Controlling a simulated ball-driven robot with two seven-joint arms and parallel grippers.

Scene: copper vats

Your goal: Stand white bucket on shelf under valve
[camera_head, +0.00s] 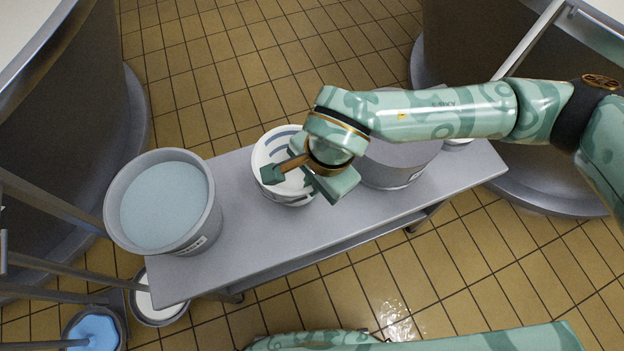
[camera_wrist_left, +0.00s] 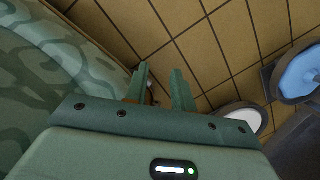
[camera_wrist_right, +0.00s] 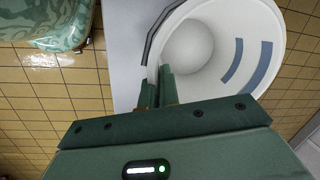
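The white bucket (camera_head: 268,150) with blue-grey stripes appears to stand on the grey bench (camera_head: 300,235). The right wrist view looks into its open top (camera_wrist_right: 225,85). My right gripper (camera_wrist_right: 158,88) has its fingers close together at the bucket's near left rim, seemingly with the wall between them. In the head view, my right wrist hides part of the bucket. My left gripper (camera_wrist_left: 160,85) is open and empty above the tiled floor. It is outside the head view. I cannot make out a valve clearly or tell which surface is the shelf under it.
A large grey bucket of pale blue liquid (camera_head: 165,205) stands on the bench's left end, and a wide grey pot (camera_head: 395,165) right of the white bucket. A blue-filled bucket (camera_head: 95,330) and a white-filled one (camera_head: 158,305) sit lower left. Big vats flank the tiled floor.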

